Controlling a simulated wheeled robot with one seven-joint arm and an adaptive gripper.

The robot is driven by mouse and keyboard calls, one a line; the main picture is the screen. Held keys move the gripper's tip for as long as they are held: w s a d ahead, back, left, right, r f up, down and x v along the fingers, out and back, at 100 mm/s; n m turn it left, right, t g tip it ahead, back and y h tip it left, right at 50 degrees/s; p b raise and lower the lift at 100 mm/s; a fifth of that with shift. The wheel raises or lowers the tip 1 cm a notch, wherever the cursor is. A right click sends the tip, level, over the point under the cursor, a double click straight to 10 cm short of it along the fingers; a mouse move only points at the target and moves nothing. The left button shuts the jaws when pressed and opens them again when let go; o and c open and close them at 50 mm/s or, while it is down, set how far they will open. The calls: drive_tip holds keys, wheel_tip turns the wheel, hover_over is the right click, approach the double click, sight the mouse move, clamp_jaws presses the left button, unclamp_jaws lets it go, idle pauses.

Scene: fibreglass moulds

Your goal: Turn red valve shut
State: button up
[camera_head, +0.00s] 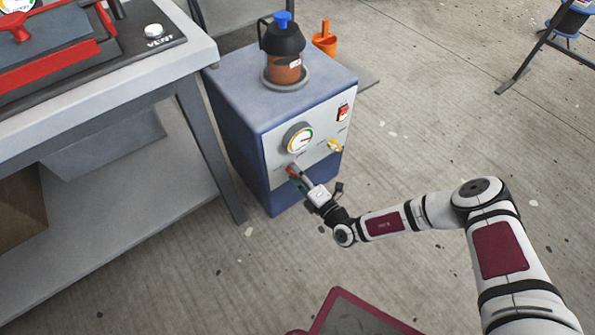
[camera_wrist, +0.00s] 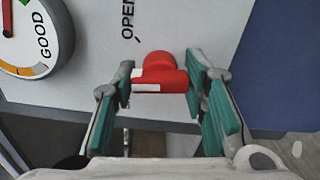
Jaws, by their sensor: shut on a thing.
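The red valve (camera_wrist: 160,75) is on the pale front panel of the blue unit, with a white mark on the left end of its handle. In the wrist view the handle lies crosswise between the green finger pads. My gripper (camera_wrist: 162,82) is shut on it, one pad at each end. The word OPEN is printed above and left of the valve; any other label by it is hidden. In the head view the valve (camera_head: 291,170) is a small red spot at the tip of my gripper (camera_head: 298,179).
A gauge (camera_head: 298,138) sits above the valve, with a red switch (camera_head: 343,112) and a yellow fitting (camera_head: 334,146) to its right. A dark-lidded pot (camera_head: 284,50) stands on the unit (camera_head: 235,85). A workbench (camera_head: 110,75) is close on the left. Open floor lies to the right.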

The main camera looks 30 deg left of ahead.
drive_tip(key=n+p, duration=0.2)
drive_tip(key=n, duration=0.1)
drive_tip(key=shift+r+n, duration=0.1)
drive_tip(key=shift+n, duration=0.3)
drive_tip(key=shift+n+p, duration=0.85)
drive_tip(key=shift+n, duration=0.95)
drive_tip(key=o, duration=1.2)
drive_tip(key=v, duration=1.2)
